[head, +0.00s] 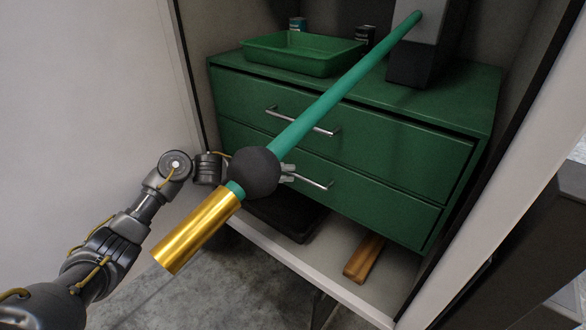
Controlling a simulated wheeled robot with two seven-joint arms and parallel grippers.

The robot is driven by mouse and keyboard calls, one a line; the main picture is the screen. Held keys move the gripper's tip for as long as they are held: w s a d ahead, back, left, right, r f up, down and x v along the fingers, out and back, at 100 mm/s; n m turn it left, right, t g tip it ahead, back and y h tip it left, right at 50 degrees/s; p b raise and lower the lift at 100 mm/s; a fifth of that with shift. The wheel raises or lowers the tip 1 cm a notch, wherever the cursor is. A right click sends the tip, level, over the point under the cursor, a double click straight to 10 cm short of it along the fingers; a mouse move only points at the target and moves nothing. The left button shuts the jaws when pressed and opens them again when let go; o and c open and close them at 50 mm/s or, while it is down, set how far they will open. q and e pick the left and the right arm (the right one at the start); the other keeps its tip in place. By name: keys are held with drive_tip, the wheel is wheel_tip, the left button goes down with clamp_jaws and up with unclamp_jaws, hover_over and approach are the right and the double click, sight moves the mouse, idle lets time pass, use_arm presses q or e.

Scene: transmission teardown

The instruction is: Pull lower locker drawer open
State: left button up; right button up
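The lower drawer (375,208) is a green front in a cabinet inside an open locker, and it looks level with the upper drawer (400,140). Its silver bar handle (314,182) shows only at its right part. My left gripper (288,173) is at the left part of this handle, with small grey fingertips showing. A black ball hides most of the gripper, so I cannot tell whether the fingers are closed on the handle. My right gripper is not in view.
A long green rod (345,85) with the black ball (254,171) and a gold cylinder (197,232) crosses in front of the drawers. A green tray (300,66) sits on top. A wooden piece (364,258) and a dark flat object (290,219) lie below.

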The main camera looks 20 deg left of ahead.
use_arm(q)
drive_tip(key=shift+x, duration=1.25)
drive_tip(key=shift+c, duration=0.4)
clamp_jaws()
